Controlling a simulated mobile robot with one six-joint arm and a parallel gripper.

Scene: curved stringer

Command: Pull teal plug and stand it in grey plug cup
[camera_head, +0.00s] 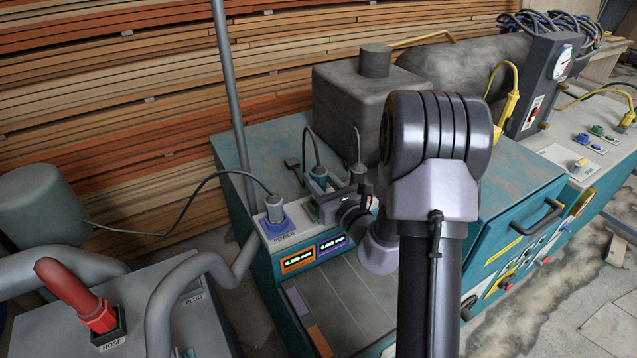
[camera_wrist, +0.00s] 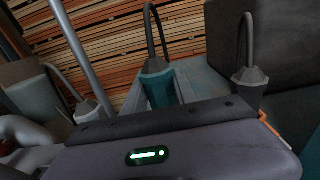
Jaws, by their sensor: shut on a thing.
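A PLUG label (camera_head: 193,298) is on the grey cabinet at left; I cannot make out the grey plug cup, and a grey pipe blocks part of that area.
A grey plug on a blue base (camera_head: 275,212) marked POWER stands left of my gripper. Another grey plug (camera_wrist: 249,78) is close on the right. A grey pipe (camera_head: 165,290) and a red hose handle (camera_head: 75,295) rise from the grey cabinet (camera_head: 130,335).

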